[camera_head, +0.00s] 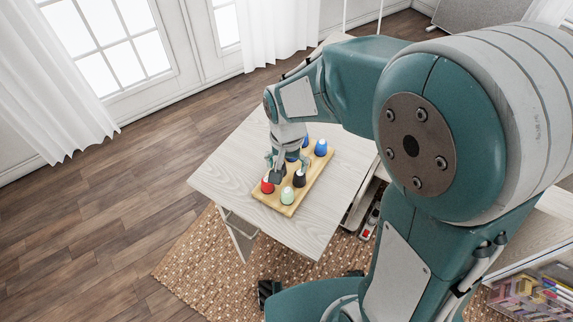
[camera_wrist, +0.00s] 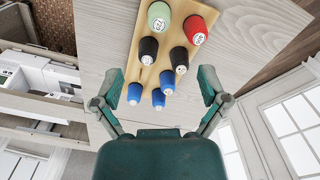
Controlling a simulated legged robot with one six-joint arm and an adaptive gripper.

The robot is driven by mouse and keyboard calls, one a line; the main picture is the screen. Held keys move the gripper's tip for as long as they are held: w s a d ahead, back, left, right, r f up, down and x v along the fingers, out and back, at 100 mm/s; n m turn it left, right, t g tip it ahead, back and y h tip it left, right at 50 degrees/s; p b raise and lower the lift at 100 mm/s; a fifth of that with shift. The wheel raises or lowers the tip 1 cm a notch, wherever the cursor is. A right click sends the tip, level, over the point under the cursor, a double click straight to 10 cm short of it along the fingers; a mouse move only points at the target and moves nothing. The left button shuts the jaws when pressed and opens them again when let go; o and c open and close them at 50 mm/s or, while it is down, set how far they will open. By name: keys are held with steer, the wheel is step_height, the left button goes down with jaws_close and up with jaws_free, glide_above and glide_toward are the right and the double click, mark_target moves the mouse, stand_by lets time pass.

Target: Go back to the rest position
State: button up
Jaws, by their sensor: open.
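My gripper (camera_head: 286,167) is above the wooden board (camera_head: 317,184) on the pale table. In the wrist view my gripper (camera_wrist: 159,96) is open, its two fingers spread wide with nothing held between them. The board (camera_wrist: 181,12) carries thread spools in two rows. The red spool (camera_wrist: 195,30) and the green spool (camera_wrist: 159,16) are at the far end. Two black spools (camera_wrist: 179,60) (camera_wrist: 148,50) are in the middle. In the head view my gripper partly hides some of the spools.
The pale table (camera_head: 232,168) has bare surface left of the board. A woven rug (camera_head: 187,264) lies below it on the wooden floor. Cabinet drawers (camera_wrist: 40,100) stand beside the table. A clear box of colourful items (camera_head: 535,295) is at the lower right. Curtained windows (camera_head: 105,40) are at the back.

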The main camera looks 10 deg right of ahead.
steer(key=s+d+r+n+t, duration=0.1)
steer(key=s+d+r+t, duration=0.1)
steer(key=s+d+r, duration=0.3)
steer(key=s+d+r+n+t, duration=0.2)
steer(key=s+d+r, duration=0.3)
steer(key=r, duration=0.6)
steer(key=s+t, duration=0.1)
steer(key=s, duration=0.1)
steer(key=shift+s+d+t, duration=0.3)
steer(key=shift+s+d, duration=0.1)
steer(key=shift+w+r, duration=0.1)
steer(key=shift+w, duration=0.05)
steer(key=shift+c, duration=0.2)
